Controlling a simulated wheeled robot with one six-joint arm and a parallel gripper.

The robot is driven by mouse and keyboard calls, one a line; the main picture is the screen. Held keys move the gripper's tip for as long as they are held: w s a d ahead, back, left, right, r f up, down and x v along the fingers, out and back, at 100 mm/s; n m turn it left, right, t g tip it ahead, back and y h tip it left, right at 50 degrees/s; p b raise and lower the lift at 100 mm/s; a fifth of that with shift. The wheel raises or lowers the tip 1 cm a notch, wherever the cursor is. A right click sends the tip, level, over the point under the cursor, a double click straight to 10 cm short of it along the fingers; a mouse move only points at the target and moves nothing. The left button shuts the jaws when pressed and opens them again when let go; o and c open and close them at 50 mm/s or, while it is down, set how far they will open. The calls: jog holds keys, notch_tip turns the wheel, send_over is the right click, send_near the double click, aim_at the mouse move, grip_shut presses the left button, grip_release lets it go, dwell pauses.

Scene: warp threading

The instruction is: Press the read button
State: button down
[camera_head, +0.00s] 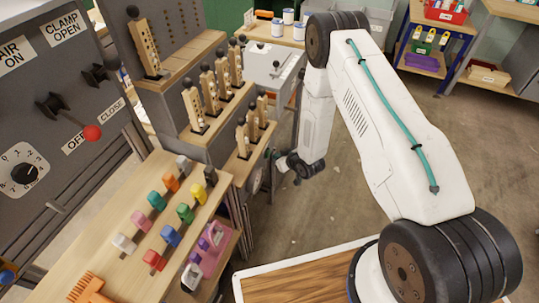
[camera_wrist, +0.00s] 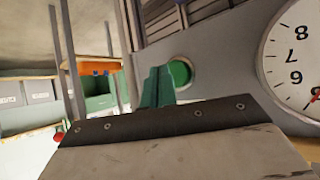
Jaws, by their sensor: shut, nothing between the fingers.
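In the head view my gripper (camera_head: 276,157) is small, beside the grey cabinet; the button is not discernible there.
In the head view wooden holders (camera_head: 208,95) stand on steps above. A bench (camera_head: 140,200) with coloured pegs is nearer. Open floor (camera_head: 310,205) lies right of the cabinet.

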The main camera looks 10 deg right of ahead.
jog(key=s+d, duration=0.1)
jog(key=d, duration=0.1)
jog(key=s+d, duration=0.2)
dwell(0.5)
dwell(0.7)
